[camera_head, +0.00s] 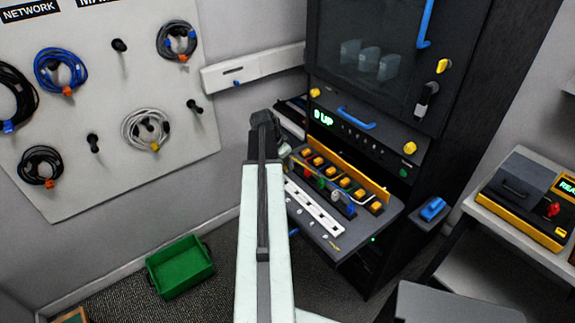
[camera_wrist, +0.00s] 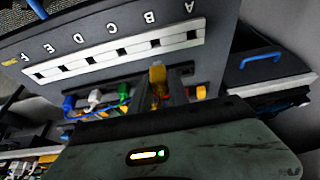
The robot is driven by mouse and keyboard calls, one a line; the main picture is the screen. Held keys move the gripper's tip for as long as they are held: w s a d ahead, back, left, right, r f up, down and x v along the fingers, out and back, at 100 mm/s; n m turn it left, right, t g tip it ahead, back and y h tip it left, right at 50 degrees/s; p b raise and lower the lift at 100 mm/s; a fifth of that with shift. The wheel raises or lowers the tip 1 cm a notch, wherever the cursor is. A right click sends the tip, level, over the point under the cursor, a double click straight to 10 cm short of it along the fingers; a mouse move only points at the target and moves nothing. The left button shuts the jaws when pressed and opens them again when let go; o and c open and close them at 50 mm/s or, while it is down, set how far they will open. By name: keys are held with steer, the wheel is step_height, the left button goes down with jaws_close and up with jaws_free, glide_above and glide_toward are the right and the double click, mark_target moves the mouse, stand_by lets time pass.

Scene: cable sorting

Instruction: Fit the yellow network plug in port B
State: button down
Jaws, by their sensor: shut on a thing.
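A yellow network plug (camera_wrist: 157,73) is held between the two fingers of my gripper (camera_wrist: 160,82), which is shut on it. In the wrist view its tip points toward the white port strip (camera_wrist: 65,66), close to port B (camera_wrist: 155,43) and in line with it. A gap shows between the tip and port B, and the plug is outside the port. Letters A to F run along the strip, upside down in this view. In the head view the strip (camera_head: 318,212) lies on the pulled-out shelf; my arm hides the gripper and the yellow plug.
Green (camera_wrist: 123,91), white (camera_wrist: 94,97) and blue (camera_wrist: 68,103) plugs lie beside the strip. Orange blocks (camera_head: 345,183) line the shelf behind it. The dark rack (camera_head: 380,100) stands above. A green bin (camera_head: 180,266) is on the floor; coiled cables (camera_head: 60,70) hang left.

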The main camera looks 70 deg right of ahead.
mark_target(287, 170)
steer(key=shift+f+b, duration=2)
steer(key=shift+f, duration=0.1)
steer(key=shift+w, duration=0.1)
steer(key=shift+f+b, duration=1.45)
stand_by(1.3)
steer(key=c, duration=1.2)
jaws_free()
steer(key=shift+o, duration=0.2)
